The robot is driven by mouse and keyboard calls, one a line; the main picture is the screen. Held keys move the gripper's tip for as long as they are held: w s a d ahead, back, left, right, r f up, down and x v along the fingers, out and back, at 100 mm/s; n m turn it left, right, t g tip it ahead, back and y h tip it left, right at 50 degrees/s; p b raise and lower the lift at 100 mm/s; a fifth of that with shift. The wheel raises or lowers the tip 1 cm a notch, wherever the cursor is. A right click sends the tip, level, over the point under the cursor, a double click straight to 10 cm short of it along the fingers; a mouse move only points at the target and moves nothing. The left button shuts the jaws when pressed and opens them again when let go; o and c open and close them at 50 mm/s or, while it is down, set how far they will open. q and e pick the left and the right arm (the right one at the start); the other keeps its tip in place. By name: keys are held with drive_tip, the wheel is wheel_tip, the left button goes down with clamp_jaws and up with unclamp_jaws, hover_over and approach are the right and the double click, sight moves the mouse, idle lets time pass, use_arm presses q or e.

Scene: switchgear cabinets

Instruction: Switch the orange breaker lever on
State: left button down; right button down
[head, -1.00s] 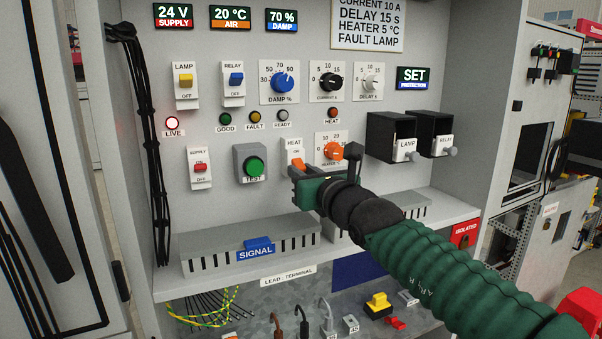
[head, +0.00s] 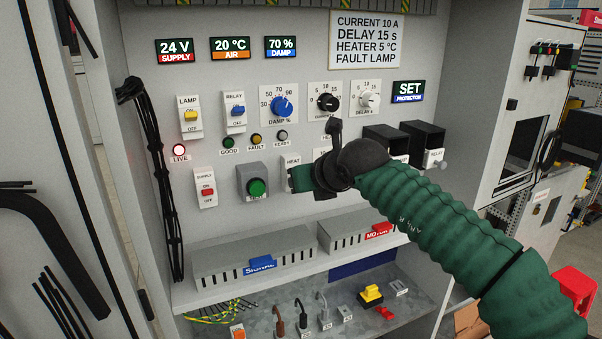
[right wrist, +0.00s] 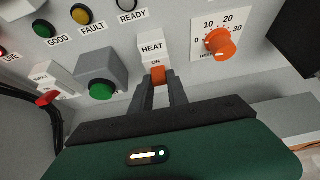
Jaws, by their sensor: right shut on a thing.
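The orange breaker lever (right wrist: 158,75) is on the white HEAT breaker (right wrist: 152,47), just below its ON mark, in the right wrist view. My right gripper (right wrist: 160,90) has its two dark fingers on either side of the lever and is shut on it. The lower part of the breaker is hidden by the fingers. In the head view the HEAT breaker (head: 292,161) shows only its top, and my right gripper (head: 298,179) covers the lever. My left gripper is not in view.
The green TEST button (head: 257,187) and the SUPPLY breaker (head: 206,188) are to the left. The orange HEATER knob (right wrist: 220,42) is to the right. A grey cable duct (head: 250,250) runs below. Black plug-in boxes (head: 422,140) stick out at the right.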

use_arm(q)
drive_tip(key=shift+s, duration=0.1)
use_arm(e)
drive_tip(key=shift+w+r+g, duration=0.1)
drive_tip(key=shift+r+g, duration=0.4)
drive_tip(key=shift+r, duration=0.1)
drive_tip(key=c, duration=1.6)
unclamp_jaws()
drive_tip(key=shift+o, duration=1.3)
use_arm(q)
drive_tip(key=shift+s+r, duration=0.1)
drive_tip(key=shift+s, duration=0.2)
use_arm(e)
drive_tip(key=shift+o, duration=0.3)
drive_tip(key=shift+s+d+f, duration=0.1)
drive_tip(key=shift+s, duration=0.25)
use_arm(q)
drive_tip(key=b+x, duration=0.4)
drive_tip(key=b, duration=0.1)
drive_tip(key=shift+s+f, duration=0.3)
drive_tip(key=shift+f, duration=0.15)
use_arm(e)
drive_tip(key=v, duration=1.6)
drive_tip(key=shift+s+r, duration=0.25)
